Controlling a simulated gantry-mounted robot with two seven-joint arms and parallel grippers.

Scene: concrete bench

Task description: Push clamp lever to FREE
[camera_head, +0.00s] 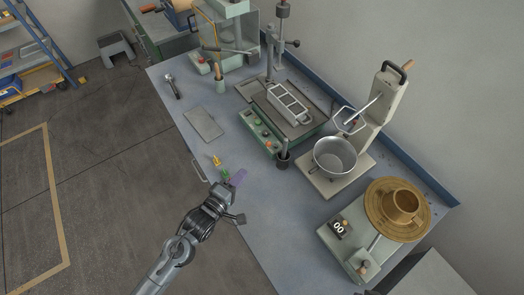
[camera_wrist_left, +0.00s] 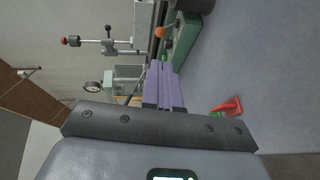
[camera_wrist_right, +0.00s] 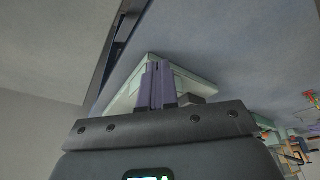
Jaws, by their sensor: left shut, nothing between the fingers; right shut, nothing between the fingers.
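My left gripper (camera_head: 238,177) is over the front part of the blue-grey bench, its purple fingers shut and empty. The fingers also show in the left wrist view (camera_wrist_left: 163,84). A small yellow piece (camera_head: 216,160) and a small green piece (camera_head: 225,174) are beside this gripper at the bench's front edge. A small red lever-like piece (camera_wrist_left: 229,107) lies right of the fingers in the left wrist view. I cannot tell which piece is the clamp lever, and no FREE marking is readable. My right gripper (camera_wrist_right: 156,84) is shut and empty, by a pale green-white block.
A green machine (camera_head: 262,130) with buttons and a metal frame stands beyond the left gripper. A metal bowl (camera_head: 335,157) and a turntable (camera_head: 398,208) with a brown pot stand to the right. A flat grey plate (camera_head: 203,124) lies at left.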

